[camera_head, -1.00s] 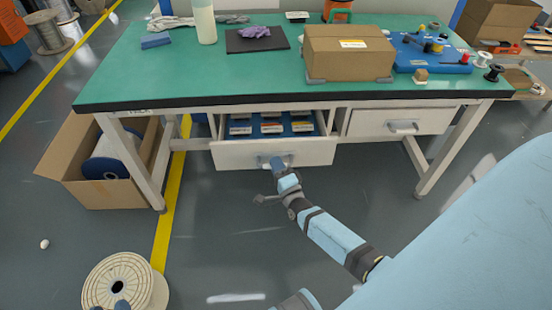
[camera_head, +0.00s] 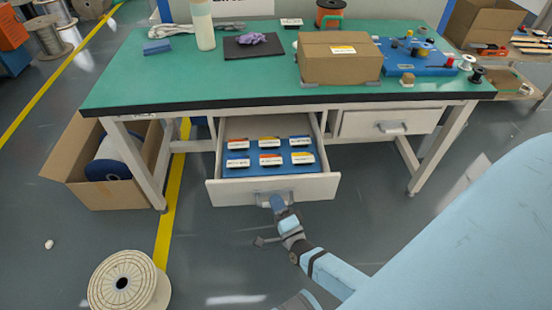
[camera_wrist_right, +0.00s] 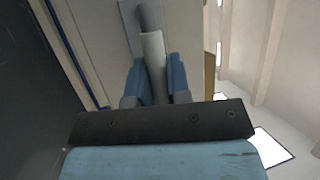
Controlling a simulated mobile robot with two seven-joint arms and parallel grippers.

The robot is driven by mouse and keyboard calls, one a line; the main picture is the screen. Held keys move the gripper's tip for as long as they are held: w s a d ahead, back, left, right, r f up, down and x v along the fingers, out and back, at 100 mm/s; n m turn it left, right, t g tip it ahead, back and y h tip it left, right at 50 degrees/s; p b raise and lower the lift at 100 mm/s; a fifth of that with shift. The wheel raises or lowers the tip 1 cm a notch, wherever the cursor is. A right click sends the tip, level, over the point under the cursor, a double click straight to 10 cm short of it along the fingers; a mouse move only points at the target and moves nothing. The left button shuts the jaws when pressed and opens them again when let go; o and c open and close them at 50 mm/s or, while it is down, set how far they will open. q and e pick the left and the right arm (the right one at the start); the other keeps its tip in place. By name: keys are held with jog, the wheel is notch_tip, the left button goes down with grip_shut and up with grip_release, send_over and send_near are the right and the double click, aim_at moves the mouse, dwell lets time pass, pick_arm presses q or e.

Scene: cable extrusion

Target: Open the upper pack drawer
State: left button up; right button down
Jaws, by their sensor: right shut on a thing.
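The left drawer (camera_head: 235,191) under the green-topped bench is pulled well out. Inside it lie several small labelled packs (camera_head: 270,159) in two rows on a blue insert. My right gripper (camera_head: 277,203) is at the middle of the drawer front and shut on the grey drawer handle (camera_head: 263,199). In the right wrist view the blue fingers (camera_wrist_right: 155,82) stand on either side of the pale handle bar (camera_wrist_right: 153,50). My left gripper is not seen in these views.
A second drawer (camera_head: 360,124) to the right is closed. A cardboard box (camera_head: 335,65) and a blue fixture board (camera_head: 415,58) stand on the bench top (camera_head: 190,90). An open carton (camera_head: 75,165) and a cable spool (camera_head: 120,284) are on the floor at left.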

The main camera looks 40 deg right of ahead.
jog(key=c, duration=1.1)
grip_release()
